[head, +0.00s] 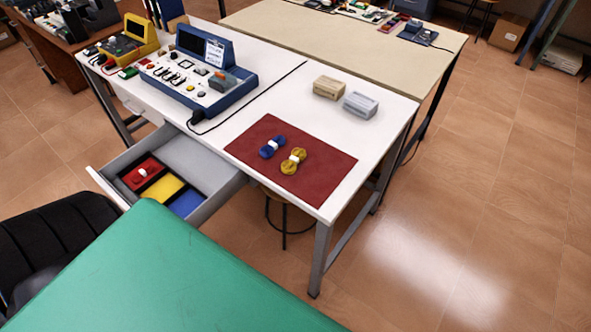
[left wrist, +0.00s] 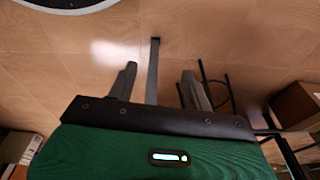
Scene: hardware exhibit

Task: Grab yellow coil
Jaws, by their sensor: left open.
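In the head view the yellow coil (head: 293,160), with a pale band around its middle, lies on the dark red mat (head: 322,177) on the white table. A blue coil (head: 272,146) with a similar band lies close beside it, to its upper left. My left gripper (left wrist: 159,72) shows only in the left wrist view. Its two fingers are spread apart with nothing between them, and the tiled floor and a table leg lie beyond. Neither coil shows in the left wrist view. My right gripper is in neither view.
An open drawer (head: 222,193) under the white table (head: 250,110) has red, yellow and blue compartments; a red item lies in the red one. A blue test console (head: 215,100) and two small boxes, beige (head: 328,87) and grey (head: 360,105), stand beyond the mat. A stool (head: 283,215) is below.

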